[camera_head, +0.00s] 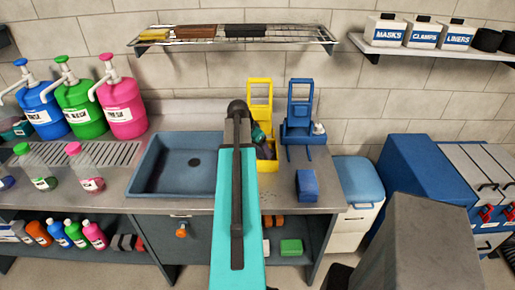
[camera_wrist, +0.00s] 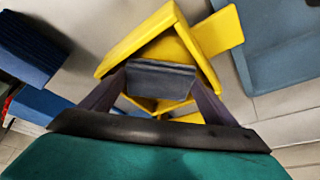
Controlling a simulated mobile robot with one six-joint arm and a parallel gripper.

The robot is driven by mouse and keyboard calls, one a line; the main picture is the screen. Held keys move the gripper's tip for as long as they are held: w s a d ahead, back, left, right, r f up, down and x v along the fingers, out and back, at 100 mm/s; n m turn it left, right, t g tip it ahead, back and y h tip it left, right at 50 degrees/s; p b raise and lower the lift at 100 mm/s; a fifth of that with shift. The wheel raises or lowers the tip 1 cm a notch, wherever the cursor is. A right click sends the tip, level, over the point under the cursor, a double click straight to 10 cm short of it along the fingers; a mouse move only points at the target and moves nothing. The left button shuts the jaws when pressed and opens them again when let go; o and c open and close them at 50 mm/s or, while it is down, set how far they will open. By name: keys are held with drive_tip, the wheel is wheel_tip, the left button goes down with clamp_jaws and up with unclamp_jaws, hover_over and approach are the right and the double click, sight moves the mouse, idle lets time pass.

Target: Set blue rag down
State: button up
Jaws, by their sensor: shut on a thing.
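My gripper (camera_wrist: 160,84) is shut on a dark slate-blue folded rag (camera_wrist: 160,78), which sits between its two dark fingers in the wrist view. The rag is above the yellow caddy (camera_wrist: 128,46); I cannot tell whether it touches the caddy. In the head view the yellow caddy (camera_head: 260,91) stands on the counter right of the sink. My teal arm hides part of the caddy and most of the gripper there. A blue caddy (camera_head: 299,128) stands right beside the yellow one.
A blue block (camera_head: 307,186) lies on the counter (camera_head: 325,178) in front of the blue caddy. The sink (camera_head: 178,172) is to the left. Large pump bottles (camera_head: 83,108) stand at the back left. A wire shelf (camera_head: 235,38) hangs above. Bare counter is limited near the caddies.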

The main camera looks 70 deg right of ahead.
drive_tip(key=shift+f, duration=0.2)
drive_tip(key=o, duration=0.7)
drive_tip(key=shift+c, duration=0.2)
drive_tip(key=shift+r, duration=0.1)
drive_tip(key=b+v, duration=0.3)
drive_tip(key=v, duration=0.9)
drive_tip(key=shift+r, duration=0.15)
idle(0.5)
